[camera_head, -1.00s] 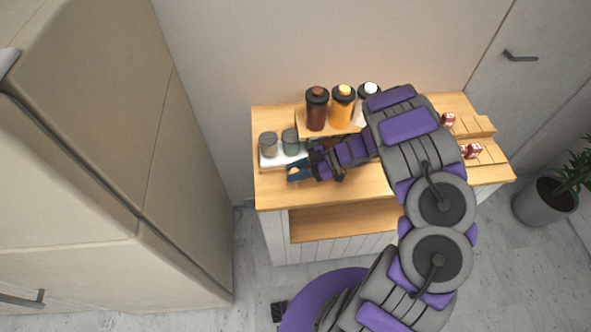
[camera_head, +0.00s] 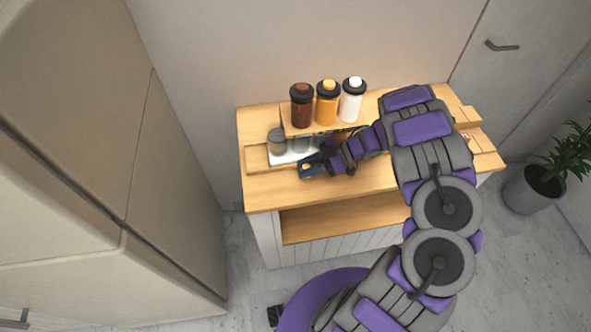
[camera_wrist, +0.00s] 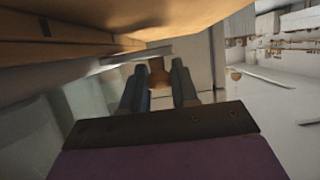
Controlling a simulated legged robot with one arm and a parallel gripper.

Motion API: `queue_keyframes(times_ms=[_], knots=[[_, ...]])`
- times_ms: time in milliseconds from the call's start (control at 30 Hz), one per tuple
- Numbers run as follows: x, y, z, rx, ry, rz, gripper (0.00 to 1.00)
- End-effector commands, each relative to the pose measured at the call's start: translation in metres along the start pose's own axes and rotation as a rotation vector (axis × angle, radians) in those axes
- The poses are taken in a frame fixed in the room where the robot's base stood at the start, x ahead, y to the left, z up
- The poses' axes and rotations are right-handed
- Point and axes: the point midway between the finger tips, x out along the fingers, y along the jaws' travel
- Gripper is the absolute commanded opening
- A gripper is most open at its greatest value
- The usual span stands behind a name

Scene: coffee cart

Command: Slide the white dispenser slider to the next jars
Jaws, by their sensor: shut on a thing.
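The white slider (camera_head: 279,158) lies in a wooden track on the cart, partly hidden by my arm. A grey-lidded glass jar (camera_head: 277,141) stands on its left end, and a second jar (camera_head: 301,144) is beside it. My gripper (camera_head: 307,168) is at the slider's front edge, shut on a small wooden knob, which shows between the fingers in the wrist view (camera_wrist: 158,73). Three dispenser bottles stand behind on a raised shelf: brown (camera_head: 302,108), orange (camera_head: 327,105) and white (camera_head: 352,102). The slider's right part is hidden.
The bare track end (camera_head: 256,160) shows left of the slider. My arm covers the cart's right half, with a little red item (camera_head: 466,138) just visible past it. The cart's front top (camera_head: 275,195) is clear. A tall cabinet (camera_head: 90,170) stands left and a potted plant (camera_head: 535,185) right.

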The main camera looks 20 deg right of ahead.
Motion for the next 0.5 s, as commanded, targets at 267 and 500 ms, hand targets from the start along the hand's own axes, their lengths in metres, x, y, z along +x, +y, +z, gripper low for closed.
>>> queue_keyframes(times_ms=[267, 500], knots=[[-0.0023, 0.0043, -0.0056, -0.007, 0.007, 0.01, 0.0], [-0.0021, 0.0035, -0.0041, -0.005, 0.005, 0.007, 0.49]])
